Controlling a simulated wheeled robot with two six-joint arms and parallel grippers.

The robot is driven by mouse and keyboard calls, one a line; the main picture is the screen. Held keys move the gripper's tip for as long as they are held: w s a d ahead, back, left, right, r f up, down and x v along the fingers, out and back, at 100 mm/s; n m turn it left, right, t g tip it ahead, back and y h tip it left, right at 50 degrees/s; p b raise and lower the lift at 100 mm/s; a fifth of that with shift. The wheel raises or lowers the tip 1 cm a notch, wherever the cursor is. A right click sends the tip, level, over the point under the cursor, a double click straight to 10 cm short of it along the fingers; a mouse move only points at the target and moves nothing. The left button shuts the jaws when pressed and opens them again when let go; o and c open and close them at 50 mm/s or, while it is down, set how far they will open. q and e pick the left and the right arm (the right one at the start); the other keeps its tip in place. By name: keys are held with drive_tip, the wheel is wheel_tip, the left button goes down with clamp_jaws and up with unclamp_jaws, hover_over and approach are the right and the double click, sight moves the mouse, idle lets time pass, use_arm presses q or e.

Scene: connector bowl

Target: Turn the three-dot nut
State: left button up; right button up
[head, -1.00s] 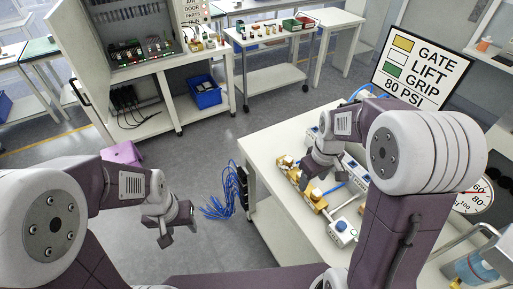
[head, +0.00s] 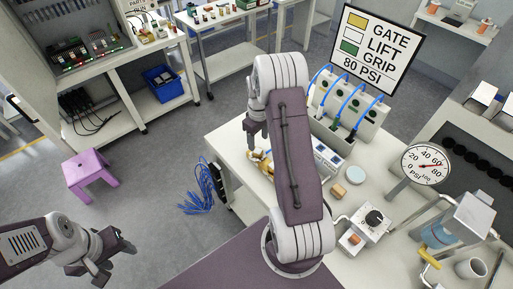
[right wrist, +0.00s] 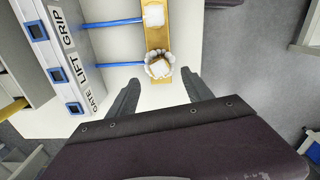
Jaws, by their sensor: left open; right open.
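In the right wrist view, a white scalloped nut (right wrist: 159,65) with a brownish top sits at the near end of a yellow bar (right wrist: 156,40). A second white nut (right wrist: 154,15) sits further along it. I cannot make out dots on either. My right gripper (right wrist: 160,90) is open and empty, its fingertips apart on either side just short of the nearer nut. In the head view, my right gripper (head: 257,135) is above the table's left part, and my arm hides most of the bar (head: 262,160). My left gripper (head: 112,256) is open and empty over the floor.
A panel labelled GATE, LIFT, GRIP (right wrist: 66,55) stands left of the bar, with blue tubes between them. The head view shows a sign reading 80 PSI (head: 380,50), a gauge (head: 425,164), a boxed knob (head: 365,225) and a purple stool (head: 88,172).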

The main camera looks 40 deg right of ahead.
sight(258, 150)
wheel_tip(258, 150, down, 5)
drive_tip(key=shift+w+f+p, duration=0.1)
drive_tip(key=shift+w+p, duration=0.05)
drive_tip(key=shift+p, duration=0.35)
drive_tip(key=shift+f, duration=0.65)
drive_tip(key=shift+c, duration=0.7)
clamp_jaws()
